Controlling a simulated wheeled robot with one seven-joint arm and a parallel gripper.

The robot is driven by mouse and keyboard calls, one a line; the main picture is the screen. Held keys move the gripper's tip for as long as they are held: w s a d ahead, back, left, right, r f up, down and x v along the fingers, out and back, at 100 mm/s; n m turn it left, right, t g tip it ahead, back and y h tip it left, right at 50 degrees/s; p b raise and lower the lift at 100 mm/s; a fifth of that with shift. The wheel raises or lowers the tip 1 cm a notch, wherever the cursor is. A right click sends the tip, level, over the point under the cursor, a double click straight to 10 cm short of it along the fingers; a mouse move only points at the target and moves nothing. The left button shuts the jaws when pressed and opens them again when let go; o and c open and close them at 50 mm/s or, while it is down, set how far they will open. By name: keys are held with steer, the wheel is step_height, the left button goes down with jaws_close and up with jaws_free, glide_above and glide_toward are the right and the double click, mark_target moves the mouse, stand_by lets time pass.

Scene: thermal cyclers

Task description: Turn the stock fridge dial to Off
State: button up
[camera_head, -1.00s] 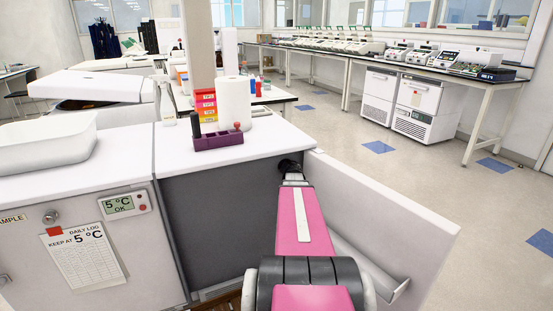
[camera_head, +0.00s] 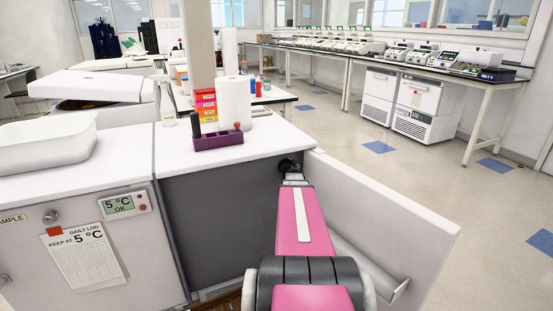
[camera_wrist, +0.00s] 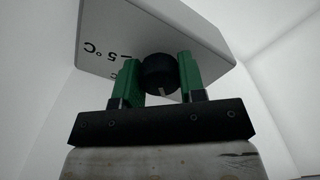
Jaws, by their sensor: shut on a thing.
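The black round dial (camera_wrist: 158,70) is on a pale grey box (camera_wrist: 205,45) with "5 °C" markings, in the wrist view. My gripper (camera_wrist: 160,78) has its green fingers on either side of the dial, shut on it. A short light mark shows on the dial's lower edge; the Off marking cannot be made out. In the head view, my pink arm reaches into the open fridge (camera_head: 220,225), past its open door (camera_head: 400,215). The gripper and dial are hidden in that view.
The open door stands to the right of my arm. A neighbouring fridge (camera_head: 165,250) with a 5 °C display and daily log (camera_head: 85,262) is at left. A purple rack (camera_head: 217,141) and paper roll (camera_head: 234,104) stand on the white top. Floor beyond the door is clear.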

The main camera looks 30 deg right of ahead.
steer(key=o, duration=0.9)
steer(key=shift+s, duration=0.15)
steer(key=s, duration=1)
steer(key=shift+s+a, duration=0.3)
steer(key=shift+a, duration=0.05)
